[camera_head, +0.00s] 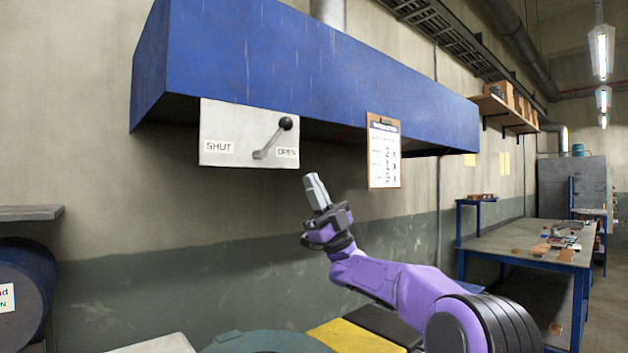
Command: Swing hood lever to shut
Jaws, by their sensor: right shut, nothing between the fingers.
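The hood lever (268,144) is a grey arm with a black ball knob (286,123). It is on a white panel (248,118) under the blue hood (270,55). The lever tilts up to the right, with its knob above the OPEN label (287,152). The SHUT label (218,147) is at the panel's left. My right gripper (316,182) points up, below and to the right of the panel. It is shut and empty, and looks apart from the lever. My left gripper is not in view.
A clipboard (384,155) hangs right of the panel, close to my right gripper. A workbench (500,243) with small parts stands at the right. The wall left of and below the panel is clear.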

